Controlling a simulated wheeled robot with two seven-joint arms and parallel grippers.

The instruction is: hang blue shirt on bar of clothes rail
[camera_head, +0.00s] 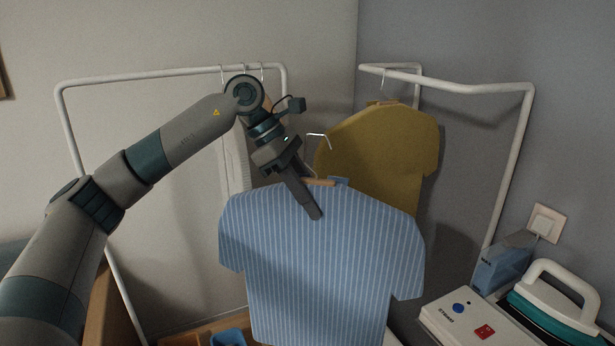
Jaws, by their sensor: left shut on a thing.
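The blue striped shirt (325,265) hangs on a wooden hanger, with the metal hanger hook (320,136) sticking up above it. My left gripper (314,206) is shut on the blue shirt at its neck and holds it up in front of the rails. One white clothes rail with a bar (150,76) stands at the left and back. Another white rail with a bar (455,87) stands at the right. The blue shirt's hook is apart from both bars, below their height in the picture. My right gripper is not in view.
A mustard shirt (385,150) hangs from the right rail, behind the blue shirt. A white garment (236,160) hangs on the left rail, partly behind my arm. An iron (555,300) and a blue-grey container (502,264) are at the lower right.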

